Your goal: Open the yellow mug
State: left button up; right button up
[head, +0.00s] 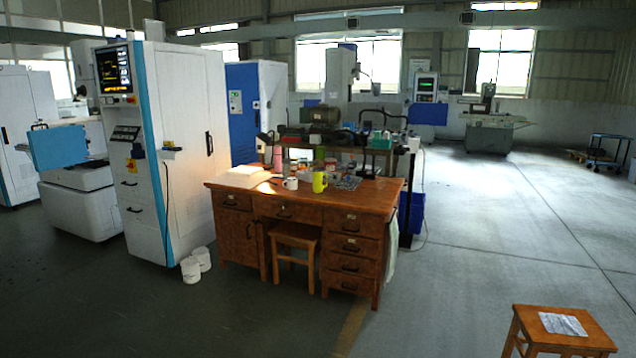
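The yellow mug (319,183) stands upright on the wooden desk (340,199), near the middle of its top, some way off from me. It is yellow-green, with its handle towards the right. It is too small here to tell whether it has a lid on. A white mug (290,184) stands a little to its left. Neither of my grippers is in view.
A wooden stool (295,237) is tucked against the desk's front. Another stool (556,328) stands at lower right. A tall white and blue machine (175,150) stands left of the desk, white rolls (190,269) by its foot. The floor (480,230) to the right is clear.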

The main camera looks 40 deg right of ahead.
aim_at(318, 186)
jog(key=i+l+z, duration=0.25)
jog(key=i+z, duration=0.25)
jog(key=i, duration=0.7)
jog(key=i+j+z, duration=0.2)
jog(key=i+z, duration=0.3)
jog(key=i, duration=0.65)
jog(key=i+j, duration=0.05)
